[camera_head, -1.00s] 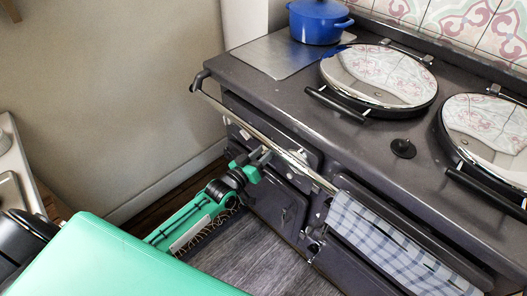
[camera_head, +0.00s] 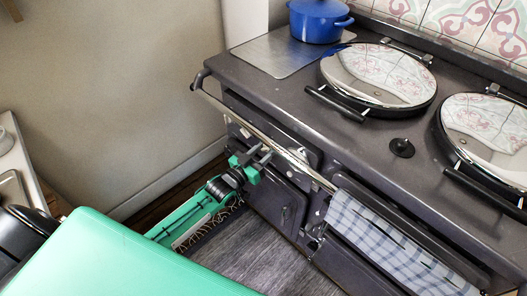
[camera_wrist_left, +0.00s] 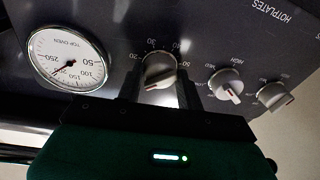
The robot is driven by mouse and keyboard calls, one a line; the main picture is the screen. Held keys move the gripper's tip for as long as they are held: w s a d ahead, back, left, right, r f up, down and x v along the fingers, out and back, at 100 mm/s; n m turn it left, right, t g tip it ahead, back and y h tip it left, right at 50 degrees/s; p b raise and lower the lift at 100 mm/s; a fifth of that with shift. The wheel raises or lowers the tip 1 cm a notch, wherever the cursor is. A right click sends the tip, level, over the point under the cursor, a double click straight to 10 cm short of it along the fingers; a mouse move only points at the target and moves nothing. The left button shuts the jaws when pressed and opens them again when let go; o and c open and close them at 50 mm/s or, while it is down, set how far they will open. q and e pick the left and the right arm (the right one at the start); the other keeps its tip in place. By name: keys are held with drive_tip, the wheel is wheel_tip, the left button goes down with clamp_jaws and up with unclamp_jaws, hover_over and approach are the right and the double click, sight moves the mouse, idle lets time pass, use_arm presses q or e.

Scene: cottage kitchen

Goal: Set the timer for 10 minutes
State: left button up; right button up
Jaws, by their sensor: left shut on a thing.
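The timer knob (camera_wrist_left: 160,70) is a grey dial in the left wrist view, with a pale pointer mark and minute numbers such as 20, 30, 50 and 60 around it. My left gripper (camera_wrist_left: 160,88) is shut on this knob, one finger on each side of it. The exact minute that the pointer marks is hard to read. In the head view my left gripper (camera_head: 260,157) reaches the front panel of the dark range under the chrome rail, and the knob is hidden there. My right gripper is in neither view.
Beside the timer are a round top-oven gauge (camera_wrist_left: 68,58) and two hotplate knobs (camera_wrist_left: 226,84). The chrome rail (camera_head: 270,141) runs along the range front, with a checked towel (camera_head: 385,243) on it. A blue pot (camera_head: 318,20) stands on top.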

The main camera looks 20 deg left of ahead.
use_arm(q)
drive_tip(key=o, duration=1)
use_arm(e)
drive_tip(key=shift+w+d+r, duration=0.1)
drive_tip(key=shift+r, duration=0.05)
use_arm(q)
drive_tip(key=shift+s, duration=0.15)
drive_tip(key=v, duration=1.3)
drive_tip(key=shift+s+a, duration=0.1)
drive_tip(key=shift+s, duration=0.2)
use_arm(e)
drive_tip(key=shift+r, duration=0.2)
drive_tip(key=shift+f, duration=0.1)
